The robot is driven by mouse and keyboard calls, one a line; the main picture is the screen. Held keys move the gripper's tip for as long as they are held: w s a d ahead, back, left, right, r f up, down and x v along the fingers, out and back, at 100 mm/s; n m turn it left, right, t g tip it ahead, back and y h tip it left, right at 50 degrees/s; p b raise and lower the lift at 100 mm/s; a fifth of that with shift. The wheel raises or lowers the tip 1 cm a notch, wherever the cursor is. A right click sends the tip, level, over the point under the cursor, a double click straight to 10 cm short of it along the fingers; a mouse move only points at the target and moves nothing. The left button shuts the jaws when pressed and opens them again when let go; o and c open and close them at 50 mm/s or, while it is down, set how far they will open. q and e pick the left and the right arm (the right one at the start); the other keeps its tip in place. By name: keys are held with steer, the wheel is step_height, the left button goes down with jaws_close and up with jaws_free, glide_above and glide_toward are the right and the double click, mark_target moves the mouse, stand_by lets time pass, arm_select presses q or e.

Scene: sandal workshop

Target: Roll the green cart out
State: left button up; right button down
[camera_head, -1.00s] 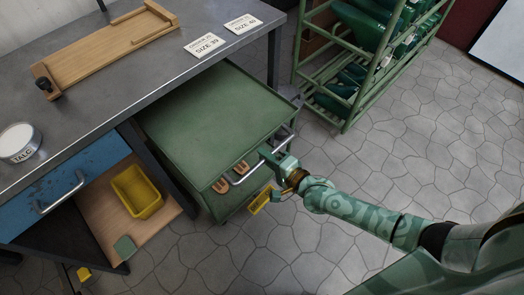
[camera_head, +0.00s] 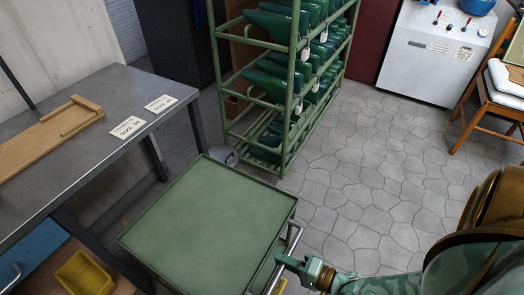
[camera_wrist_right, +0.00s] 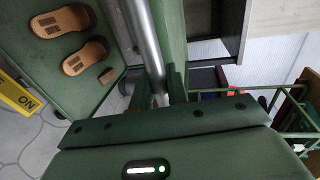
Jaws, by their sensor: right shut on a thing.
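The green cart (camera_head: 210,220) stands in front of the workbench, and its whole top shows clear of the bench edge. Its top is bare. My right gripper (camera_head: 282,260) is shut on the cart's metal handle (camera_head: 293,241) at the cart's right side. In the right wrist view the handle (camera_wrist_right: 145,38) runs down toward my gripper's palm, and tan sandal soles (camera_wrist_right: 84,57) lie on a green surface of the cart beside it. My left gripper is not in view.
The grey workbench (camera_head: 95,110) with a wooden board (camera_head: 45,140) and size cards is at left. A yellow bin (camera_head: 85,272) sits below it. Stone floor (camera_head: 350,190) is open at right.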

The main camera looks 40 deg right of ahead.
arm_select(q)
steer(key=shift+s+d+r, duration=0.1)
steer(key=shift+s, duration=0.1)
arm_select(e)
steer(key=f+v, duration=0.2)
steer(key=v, duration=0.8)
steer(key=shift+s, duration=0.45)
steer(key=shift+d, duration=0.1)
steer(key=c, duration=1.4)
jaws_free()
